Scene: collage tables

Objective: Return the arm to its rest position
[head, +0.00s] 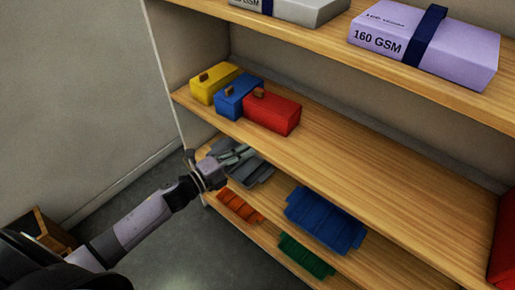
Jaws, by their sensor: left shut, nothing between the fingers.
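My left arm comes in from the lower left. My left gripper (238,156) is at its end, in front of the left part of the shelf unit, near the edge of the middle shelf (345,160). The gripper is shut with nothing visible in it. It overlaps a grey item (262,172) on the lower shelf in the picture. I cannot tell whether it touches anything. My right gripper is not in view.
Yellow (207,90), blue (232,100) and red (274,115) boxes stand on the middle shelf. Blue (325,220), green (306,256) and orange (240,205) items lie below. A purple paper pack (425,45) lies on top. Bare floor (165,235) lies left.

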